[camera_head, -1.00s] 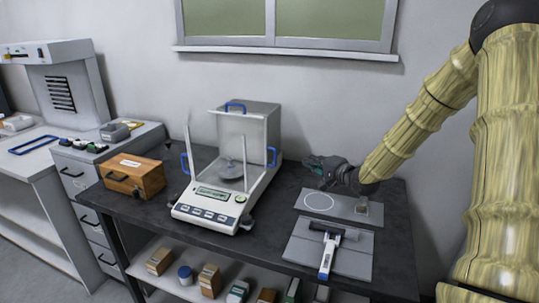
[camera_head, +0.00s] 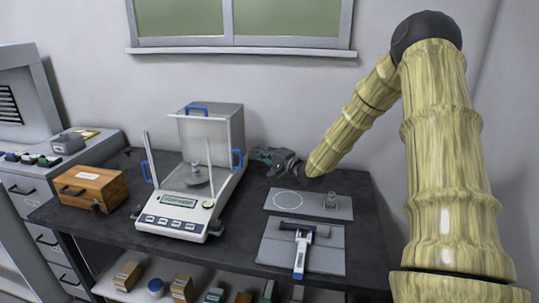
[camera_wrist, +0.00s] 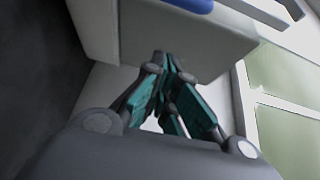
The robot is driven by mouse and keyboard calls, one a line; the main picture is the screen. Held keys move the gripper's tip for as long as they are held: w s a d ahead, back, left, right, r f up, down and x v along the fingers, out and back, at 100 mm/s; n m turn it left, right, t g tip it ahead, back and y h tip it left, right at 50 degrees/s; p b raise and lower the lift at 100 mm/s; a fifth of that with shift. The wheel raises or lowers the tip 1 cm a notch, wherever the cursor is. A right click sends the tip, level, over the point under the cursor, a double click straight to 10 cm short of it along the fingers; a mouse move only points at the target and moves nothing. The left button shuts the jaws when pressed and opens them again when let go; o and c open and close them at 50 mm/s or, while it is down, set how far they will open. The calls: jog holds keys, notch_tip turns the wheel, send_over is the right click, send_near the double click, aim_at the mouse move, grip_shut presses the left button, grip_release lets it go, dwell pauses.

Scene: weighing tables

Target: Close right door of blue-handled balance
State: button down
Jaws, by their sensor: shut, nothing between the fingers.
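The balance (camera_head: 172,225) is white, with a glass weighing chamber and blue handles on the top, left and right. The right door's blue handle (camera_head: 237,158) is toward the rear of the chamber's right side, so the door looks slid back. My gripper (camera_head: 256,153) is just right of that handle, with its fingers toward the balance; I cannot tell whether they touch. In the wrist view my gripper (camera_wrist: 166,62) has its dark and teal fingers shut with nothing held. A blue handle (camera_wrist: 188,4) is cut off at the top, beyond the fingertips.
A grey mat with a white circle (camera_head: 270,205) and a small glass item (camera_head: 331,200) lies right of the balance. In front is a grey pad (camera_head: 330,262) with a white-and-blue tool (camera_head: 300,255). A wooden box (camera_head: 88,190) stands at left. The wall is close behind.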

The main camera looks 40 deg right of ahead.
jog(key=shift+w+a+p, duration=0.2)
jog(key=shift+a+p, duration=0.35)
jog(key=shift+a, duration=1.3)
